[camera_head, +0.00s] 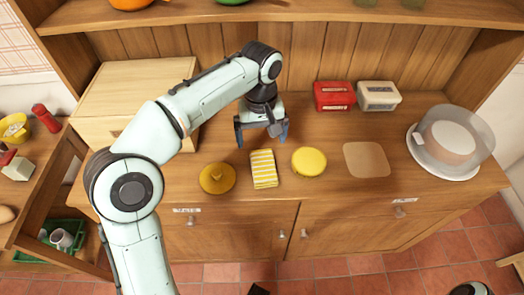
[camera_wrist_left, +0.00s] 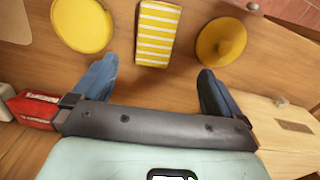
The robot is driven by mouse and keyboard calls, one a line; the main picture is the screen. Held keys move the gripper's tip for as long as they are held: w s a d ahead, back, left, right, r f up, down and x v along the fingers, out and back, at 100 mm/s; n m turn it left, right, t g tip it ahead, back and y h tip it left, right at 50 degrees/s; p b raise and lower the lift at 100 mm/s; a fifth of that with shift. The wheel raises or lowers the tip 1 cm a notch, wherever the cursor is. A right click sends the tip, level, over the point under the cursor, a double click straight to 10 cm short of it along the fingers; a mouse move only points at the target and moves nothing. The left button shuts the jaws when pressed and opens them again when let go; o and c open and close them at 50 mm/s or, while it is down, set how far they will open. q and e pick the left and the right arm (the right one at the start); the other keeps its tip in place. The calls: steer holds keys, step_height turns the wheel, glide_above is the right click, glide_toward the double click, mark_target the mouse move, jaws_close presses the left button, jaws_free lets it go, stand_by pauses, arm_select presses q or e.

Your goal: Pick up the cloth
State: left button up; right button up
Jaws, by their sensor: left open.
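The yellow-and-white striped cloth (camera_head: 263,169) lies flat on the wooden counter (camera_head: 235,212), between two round yellow things. My left gripper (camera_head: 262,134) is open and empty, just behind the cloth and above the counter. In the left wrist view the cloth (camera_wrist_left: 156,33) shows beyond the two blue fingertips, between their lines, and the open left gripper (camera_wrist_left: 153,78) does not touch it. My right gripper is not in view.
A yellow lid with a knob (camera_head: 217,178) lies left of the cloth, and a round yellow item (camera_head: 309,161) lies right of it. A red box (camera_head: 334,96), a cream box (camera_head: 378,95), a beige mat (camera_head: 366,159) and a covered cake stand (camera_head: 452,141) stand further right. A wooden box (camera_head: 125,105) stands back left.

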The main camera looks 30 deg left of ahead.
arm_select(q)
steer(key=b, duration=0.2)
glide_above(263, 165)
steer(key=f, duration=0.7)
steer(key=shift+s+a+f, duration=0.2)
steer(key=shift+a+f, duration=0.05)
steer(key=f, duration=0.3)
steer(key=f+b, duration=0.1)
steer(key=f, duration=0.1)
steer(key=shift+w+d+f, duration=0.2)
steer(key=shift+d+f, duration=0.05)
steer(key=shift+f, duration=0.1)
steer(key=c, duration=1.1)
